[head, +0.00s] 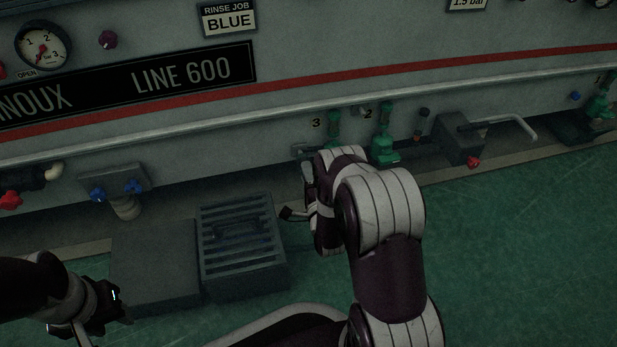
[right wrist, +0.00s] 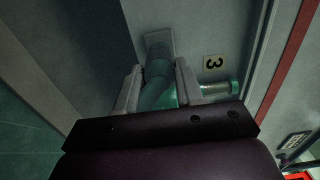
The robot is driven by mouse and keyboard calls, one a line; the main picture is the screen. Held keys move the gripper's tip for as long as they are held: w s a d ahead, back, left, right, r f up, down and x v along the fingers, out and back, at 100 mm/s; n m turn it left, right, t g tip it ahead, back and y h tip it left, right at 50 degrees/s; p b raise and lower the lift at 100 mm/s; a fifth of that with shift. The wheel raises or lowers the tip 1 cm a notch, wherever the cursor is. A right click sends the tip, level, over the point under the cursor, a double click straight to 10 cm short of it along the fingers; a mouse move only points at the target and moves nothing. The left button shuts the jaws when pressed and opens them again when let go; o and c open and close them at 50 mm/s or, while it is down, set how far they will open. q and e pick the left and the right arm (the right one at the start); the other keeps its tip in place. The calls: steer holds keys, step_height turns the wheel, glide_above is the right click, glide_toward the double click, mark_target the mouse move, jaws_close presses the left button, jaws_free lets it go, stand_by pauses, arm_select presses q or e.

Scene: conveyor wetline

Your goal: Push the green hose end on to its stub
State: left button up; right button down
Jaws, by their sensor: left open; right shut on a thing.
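In the right wrist view, my right gripper (right wrist: 158,90) is shut on the green hose end (right wrist: 160,82), with a pale finger on each side of it. A green fitting with a pale end ring (right wrist: 218,90) lies just right of the fingers, below the label 3. I cannot tell whether the hose end is seated on its stub. In the head view, the upper part of green fitting 3 (head: 334,124) shows on the machine front. My right arm hides its lower part and most of the right gripper (head: 306,160). My left gripper (head: 100,318) is open, low at the left.
Green fitting 2 (head: 385,135) stands close right of fitting 3. A grey box with a bent handle (head: 462,140) is further right. A slatted dark crate (head: 240,278) and a flat grey block (head: 152,280) stand left of my right arm. The green floor (head: 510,240) at right is clear.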

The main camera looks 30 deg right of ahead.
arm_select(q)
steer(key=shift+f, duration=0.25)
arm_select(e)
steer(key=shift+x, duration=1.05)
steer(key=c, duration=0.6)
jaws_free()
